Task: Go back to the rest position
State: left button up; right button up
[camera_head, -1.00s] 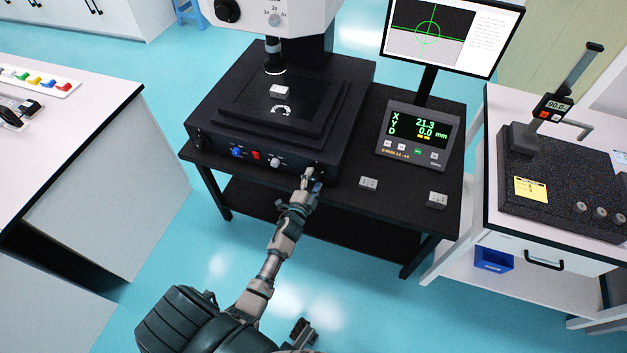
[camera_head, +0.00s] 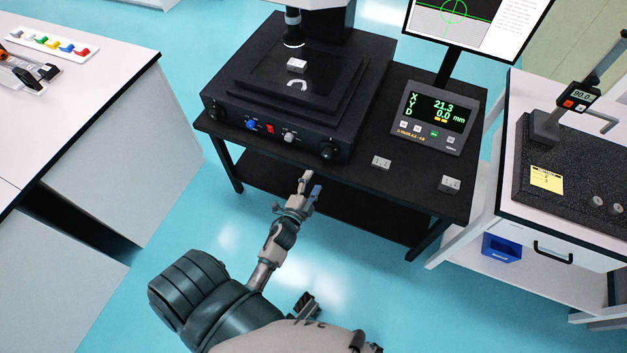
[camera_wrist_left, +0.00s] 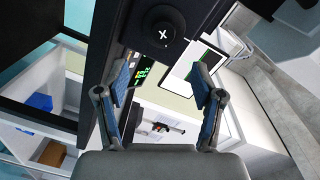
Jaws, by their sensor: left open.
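My left gripper (camera_head: 309,187) is in front of the black measuring machine, beyond the front edge of its table and over the floor. In the left wrist view its two blue-padded fingers (camera_wrist_left: 160,82) are wide apart with nothing between them. The machine's round black X knob (camera_wrist_left: 163,32) shows just past the fingers there. A small dark and beige part of mine (camera_head: 305,304) shows low in the head view; I cannot tell whether its jaws are open or shut.
The measuring machine (camera_head: 230,112) holds a small pale block (camera_head: 297,64) on its stage. White benches stand left (camera_head: 95,110) and right (camera_head: 520,216). Open blue floor lies in front.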

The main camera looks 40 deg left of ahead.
pick_arm(q)
jog(key=s+d+f+n+g+h+p, duration=0.1)
jog(key=s+d+f+n+g+p, duration=0.15)
jog(key=s+f+g, duration=0.4)
jog(key=s+d+f+n+g+h+p, duration=0.1)
jog(key=s+d+f+n+p, duration=0.15)
jog(key=f, duration=0.75)
jog(key=s+d+f+n+g, duration=0.1)
jog(key=s+d+f+g, duration=0.1)
jog(key=s, duration=0.5)
jog(key=s+d+f+n+g+h+p, duration=0.1)
jog(key=s+d+f+g, duration=0.1)
jog(key=s+f, duration=0.3)
jog(key=s+d+f+n+g, duration=0.1)
jog(key=s+f+g, duration=0.3)
jog(key=s, duration=0.5)
jog(key=shift+d+h, duration=0.4)
jog(key=shift+d, duration=0.5)
pick_arm(e)
jog(key=s+f, duration=0.4)
jog(key=f, duration=1.2)
jog(key=shift+d+f+g, duration=0.2)
jog(key=shift+f+g, duration=0.1)
jog(key=shift+f, duration=0.1)
